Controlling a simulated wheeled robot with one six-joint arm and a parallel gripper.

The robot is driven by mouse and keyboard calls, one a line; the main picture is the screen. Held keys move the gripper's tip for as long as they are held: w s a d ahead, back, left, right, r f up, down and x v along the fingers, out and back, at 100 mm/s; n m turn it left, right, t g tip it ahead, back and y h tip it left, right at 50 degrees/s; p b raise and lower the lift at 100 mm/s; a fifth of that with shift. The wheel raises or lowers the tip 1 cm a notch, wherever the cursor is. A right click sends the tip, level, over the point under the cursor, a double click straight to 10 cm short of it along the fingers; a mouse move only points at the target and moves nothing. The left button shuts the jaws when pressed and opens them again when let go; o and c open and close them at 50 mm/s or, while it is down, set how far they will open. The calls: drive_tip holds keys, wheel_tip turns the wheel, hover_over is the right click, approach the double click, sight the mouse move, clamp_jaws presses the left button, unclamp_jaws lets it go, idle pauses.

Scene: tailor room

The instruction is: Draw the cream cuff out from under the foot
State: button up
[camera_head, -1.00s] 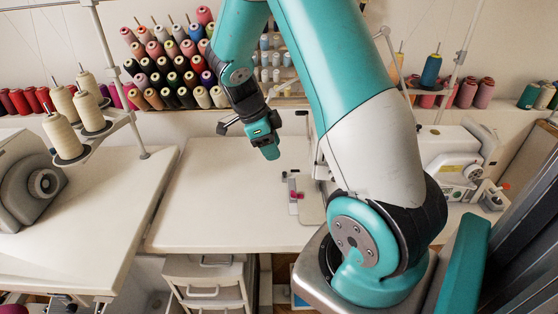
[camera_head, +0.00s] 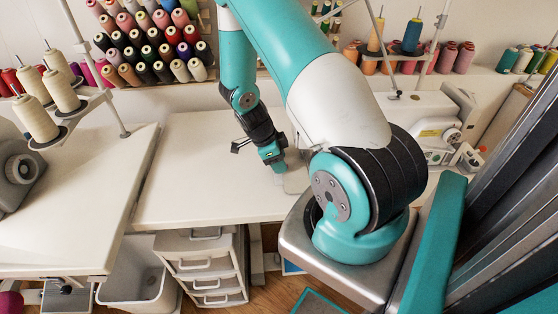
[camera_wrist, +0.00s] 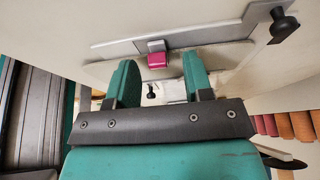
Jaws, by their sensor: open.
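My gripper (camera_wrist: 159,70) is open, its two teal fingers apart with nothing clearly held between them. In the head view my gripper (camera_head: 276,162) hangs low over the right part of the middle table, by the sewing machine's spot. Beyond the fingertips in the wrist view are a magenta block (camera_wrist: 157,60) and a small grey metal piece (camera_wrist: 156,46) on a pale machine surface. I cannot tell the cream cuff or the foot apart from the pale surfaces. My arm hides most of the machine in the head view.
The middle table (camera_head: 190,190) is clear on its left. White drawers (camera_head: 208,268) and a pale bin (camera_head: 140,270) stand below it. A thread-cone stand (camera_head: 64,95) is at the left. Another machine (camera_head: 435,125) sits at the right, with thread spools behind.

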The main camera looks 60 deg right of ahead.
drive_tip(key=shift+f, duration=0.2)
clamp_jaws()
drive_tip(key=shift+w+a+r, duration=0.1)
drive_tip(key=shift+w+a, duration=0.65)
drive_tip(key=shift+w, duration=0.1)
drive_tip(key=shift+r, duration=0.15)
drive_tip(key=shift+w+a+r+p, duration=0.1)
drive_tip(key=shift+r+p, duration=1.45)
drive_tip(key=shift+r, duration=0.55)
